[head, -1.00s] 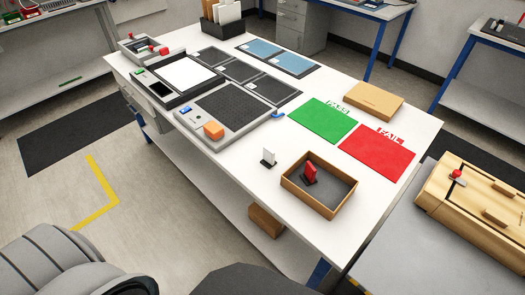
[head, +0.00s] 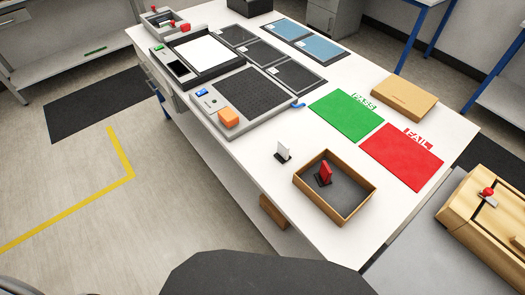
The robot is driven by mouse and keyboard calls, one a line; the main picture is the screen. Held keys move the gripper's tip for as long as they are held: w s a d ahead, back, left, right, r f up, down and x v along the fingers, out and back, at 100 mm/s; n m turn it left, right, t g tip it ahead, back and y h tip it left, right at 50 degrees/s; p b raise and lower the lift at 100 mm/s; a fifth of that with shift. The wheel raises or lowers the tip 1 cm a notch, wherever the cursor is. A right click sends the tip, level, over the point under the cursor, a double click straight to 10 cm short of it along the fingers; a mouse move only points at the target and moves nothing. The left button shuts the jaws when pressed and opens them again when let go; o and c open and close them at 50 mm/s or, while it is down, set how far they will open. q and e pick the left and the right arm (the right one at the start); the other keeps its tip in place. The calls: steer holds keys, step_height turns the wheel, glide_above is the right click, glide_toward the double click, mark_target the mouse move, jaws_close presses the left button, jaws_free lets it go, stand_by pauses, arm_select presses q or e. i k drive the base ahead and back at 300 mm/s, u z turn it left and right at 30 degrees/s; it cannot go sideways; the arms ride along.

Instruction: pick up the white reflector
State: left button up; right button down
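The white reflector (head: 283,152) stands upright on a small dark base on the white table (head: 262,176), just left of the wooden tray. A red reflector (head: 324,173) of similar shape stands inside the wooden tray (head: 344,214). Neither of my grippers shows in the head view, and nothing is touching the white reflector.
Green PASS (head: 346,112) and red FAIL (head: 402,156) mats lie behind the tray, with a cardboard box (head: 404,98) beyond. A grey device with an orange block (head: 229,117) is at the left. A wooden case (head: 490,225) is at the right. Table is clear around the white reflector.

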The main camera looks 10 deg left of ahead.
mark_target(282, 155)
steer(key=z, duration=0.4)
steer(key=k, duration=1.1)
steer(key=z, duration=0.85)
steer(key=i, duration=0.5)
steer(key=u, duration=0.15)
